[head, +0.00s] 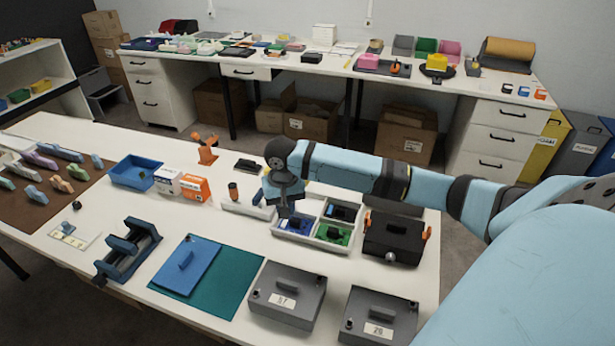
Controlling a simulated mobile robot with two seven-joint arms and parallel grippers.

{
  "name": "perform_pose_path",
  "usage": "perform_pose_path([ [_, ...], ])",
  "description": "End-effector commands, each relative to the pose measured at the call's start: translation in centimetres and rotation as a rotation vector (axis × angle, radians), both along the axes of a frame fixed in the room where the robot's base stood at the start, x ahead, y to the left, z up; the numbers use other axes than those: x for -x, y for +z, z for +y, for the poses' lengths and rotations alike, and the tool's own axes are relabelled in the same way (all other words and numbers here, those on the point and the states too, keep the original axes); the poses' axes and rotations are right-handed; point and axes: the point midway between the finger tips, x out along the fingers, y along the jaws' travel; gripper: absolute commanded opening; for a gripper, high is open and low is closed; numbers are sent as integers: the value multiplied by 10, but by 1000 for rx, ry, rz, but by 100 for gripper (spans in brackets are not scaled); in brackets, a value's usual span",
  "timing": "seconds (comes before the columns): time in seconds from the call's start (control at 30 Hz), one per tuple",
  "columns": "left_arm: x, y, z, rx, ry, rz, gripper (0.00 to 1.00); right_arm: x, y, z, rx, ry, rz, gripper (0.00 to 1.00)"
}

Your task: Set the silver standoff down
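My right gripper (285,208) hangs from the blue arm that comes in from the right. It points down over the left edge of a white divided tray (314,241), near its blue-lined compartment. The fingers are small and dark here, so I cannot tell whether they are open or shut, or on what. I cannot make out a silver standoff; it may be too small or hidden by the gripper. My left gripper is not in view.
A black box with orange latches (394,236) stands right of the tray. Two grey lidded boxes (286,292) (378,316) stand in front. A teal mat (237,282) with a blue plate (187,266) lies left. A blue bin (136,172) and orange-white carton (193,188) stand farther left.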

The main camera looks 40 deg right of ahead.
Motion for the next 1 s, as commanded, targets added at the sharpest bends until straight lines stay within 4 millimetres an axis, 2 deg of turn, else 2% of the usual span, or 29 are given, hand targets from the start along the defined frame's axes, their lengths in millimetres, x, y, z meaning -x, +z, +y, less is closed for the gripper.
perform_pose_path([
  [0.03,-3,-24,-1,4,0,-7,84,-14,-8,-23,5,-72,-7,0],
  [0.2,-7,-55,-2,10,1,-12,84,-43,15,-89,1,-311,-7,0],
  [0.3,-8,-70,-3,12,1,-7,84,-52,31,-120,-1,-428,-5,0],
  [0.43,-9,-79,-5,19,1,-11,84,-57,49,-148,-1,-534,-3,0],
  [0.6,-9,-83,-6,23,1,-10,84,-58,59,-164,0,-596,1,0],
  [0.73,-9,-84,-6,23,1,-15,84,-57,39,-166,2,-603,6,0],
  [1.0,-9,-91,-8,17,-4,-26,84,-57,-34,-165,3,-601,5,0],
])
